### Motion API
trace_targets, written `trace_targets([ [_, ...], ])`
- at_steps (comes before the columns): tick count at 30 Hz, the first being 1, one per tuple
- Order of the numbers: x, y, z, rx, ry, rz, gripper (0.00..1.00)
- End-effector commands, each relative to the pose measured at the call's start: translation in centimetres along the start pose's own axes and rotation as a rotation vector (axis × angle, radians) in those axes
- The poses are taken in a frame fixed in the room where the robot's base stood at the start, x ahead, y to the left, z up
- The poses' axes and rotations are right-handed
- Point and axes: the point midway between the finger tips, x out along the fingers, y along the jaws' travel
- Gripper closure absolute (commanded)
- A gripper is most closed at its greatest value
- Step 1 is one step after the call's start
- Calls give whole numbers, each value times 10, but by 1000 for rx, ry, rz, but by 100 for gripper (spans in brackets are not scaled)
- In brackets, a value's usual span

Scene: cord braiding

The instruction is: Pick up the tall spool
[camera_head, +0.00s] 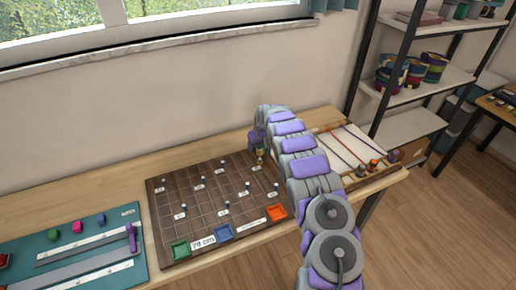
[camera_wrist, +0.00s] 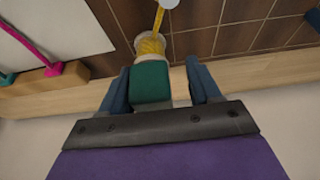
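A spool stands at the board's back edge, with a green block-like end (camera_wrist: 150,82) and yellow cord (camera_wrist: 150,45) wound below it. A yellow strand runs from it to a pale round part at the top of the wrist view. In the head view the spool (camera_head: 260,156) is small and partly hidden by my arm. My gripper (camera_wrist: 160,84) has its two blue fingers on either side of the green end. The left finger is close against it, and a gap shows at the right finger. Contact on the left is unclear.
The brown gridded board (camera_head: 168,225) holds several small pegs and labels, with green, blue and orange trays at its front. A teal mat (camera_head: 20,240) with rulers lies left. A tray with cords (camera_head: 352,148) lies right. The wall and window are behind.

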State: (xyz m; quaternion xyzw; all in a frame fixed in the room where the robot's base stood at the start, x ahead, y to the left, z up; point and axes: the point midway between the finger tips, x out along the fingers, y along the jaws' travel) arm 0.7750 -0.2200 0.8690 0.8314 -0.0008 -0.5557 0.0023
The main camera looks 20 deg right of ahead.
Motion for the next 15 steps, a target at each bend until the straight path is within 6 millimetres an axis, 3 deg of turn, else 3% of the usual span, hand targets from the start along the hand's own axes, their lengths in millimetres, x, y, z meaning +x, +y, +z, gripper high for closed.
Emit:
trace_targets([
  [2, 0, 2, 0, 2, 0, -1, 46],
  [15, -1, -4, 0, -1, -1, 5, 88],
])
